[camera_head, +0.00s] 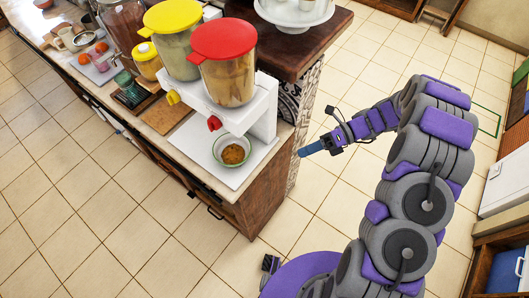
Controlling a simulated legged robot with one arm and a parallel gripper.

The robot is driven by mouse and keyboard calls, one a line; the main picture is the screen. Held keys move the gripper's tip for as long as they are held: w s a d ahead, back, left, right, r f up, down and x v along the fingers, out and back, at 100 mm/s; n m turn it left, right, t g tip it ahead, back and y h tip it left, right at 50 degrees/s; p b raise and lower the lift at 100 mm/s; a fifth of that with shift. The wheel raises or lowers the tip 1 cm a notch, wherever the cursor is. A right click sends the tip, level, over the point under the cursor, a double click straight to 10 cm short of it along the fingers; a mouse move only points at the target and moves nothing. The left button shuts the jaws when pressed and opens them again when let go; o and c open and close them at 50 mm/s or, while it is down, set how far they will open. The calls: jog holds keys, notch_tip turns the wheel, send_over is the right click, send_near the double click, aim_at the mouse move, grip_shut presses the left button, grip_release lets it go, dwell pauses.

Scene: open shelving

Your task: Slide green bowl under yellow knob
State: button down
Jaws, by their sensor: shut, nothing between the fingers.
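The green bowl (219,152) sits on the white base of the dispenser (266,110), with brown food (233,154) in it. It is below and just right of the red knob (214,123). The yellow knob (173,97) is further left, under the yellow-lidded container (177,45). The base below the yellow knob shows no bowl. My gripper (301,153) is shut and empty. It is to the right of the bowl, apart from it, beyond the right end of the counter.
The red-lidded container (228,80) stands above the red knob. A wooden board (168,114), a yellow-lidded jar (148,62) and several small items are further left on the counter. A raised dark wooden top (290,45) holds a white cake stand behind the dispenser. The tiled floor (335,200) around my arm is clear.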

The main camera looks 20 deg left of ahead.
jog(key=w+a+f+m+t+y, duration=0.1)
jog(key=w+f+m+y, duration=0.1)
jog(key=f+m, duration=0.25)
jog(key=w+a+f+m+y, duration=0.1)
jog(key=a+f+m+y, duration=0.15)
jog(key=f, duration=0.25)
jog(key=shift+m+h, duration=0.25)
jog(key=shift+m, duration=0.05)
jog(key=shift+s+a+f+b, duration=0.1)
jog(key=shift+s+a+b, duration=0.2)
jog(key=shift+a, duration=1.5)
jog(key=shift+s+a+f+b, duration=0.15)
jog(key=shift+s+a, duration=0.15)
jog(key=shift+a, duration=1.55)
jog(key=shift+s+a+r+b, duration=0.1)
jog(key=shift+s+a+b, duration=0.2)
jog(key=shift+a, duration=1.5)
jog(key=shift+a, duration=0.1)
jog(key=shift+a, duration=0.7)
jog(key=shift+w+a+p, duration=0.6)
jog(key=shift+a+p, duration=0.2)
jog(key=shift+p, duration=0.05)
jog(key=shift+w+a+f, duration=0.1)
jog(key=shift+a, duration=0.15)
